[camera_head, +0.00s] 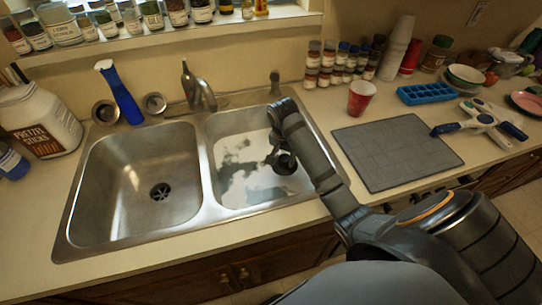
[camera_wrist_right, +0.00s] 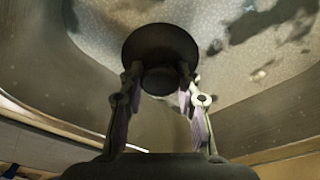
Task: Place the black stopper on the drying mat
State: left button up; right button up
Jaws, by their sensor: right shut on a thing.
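The black stopper (camera_head: 286,164) is in the right basin of the sink in the head view. My right gripper (camera_head: 276,158) reaches down into that basin and is shut on the stopper. In the right wrist view the stopper's round dark disc (camera_wrist_right: 160,50) shows beyond the two fingers of my right gripper (camera_wrist_right: 158,88), with its knob between the fingertips. I cannot tell whether the stopper touches the basin floor. The grey drying mat (camera_head: 398,150) lies flat and bare on the counter right of the sink. My left gripper is not in view.
The right basin (camera_head: 232,180) has a patchy, reflective floor. The left basin (camera_head: 128,190) is empty with an open drain. A red cup (camera_head: 361,97), a blue ice tray (camera_head: 425,94) and tools (camera_head: 482,122) lie behind and right of the mat. The faucet (camera_head: 200,88) stands behind the basins.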

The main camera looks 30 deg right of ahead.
jog(key=s, duration=0.1)
jog(key=s+r, duration=0.1)
jog(key=s, duration=0.1)
jog(key=shift+d+r, duration=0.2)
jog(key=shift+d, duration=0.2)
jog(key=shift+w, duration=0.1)
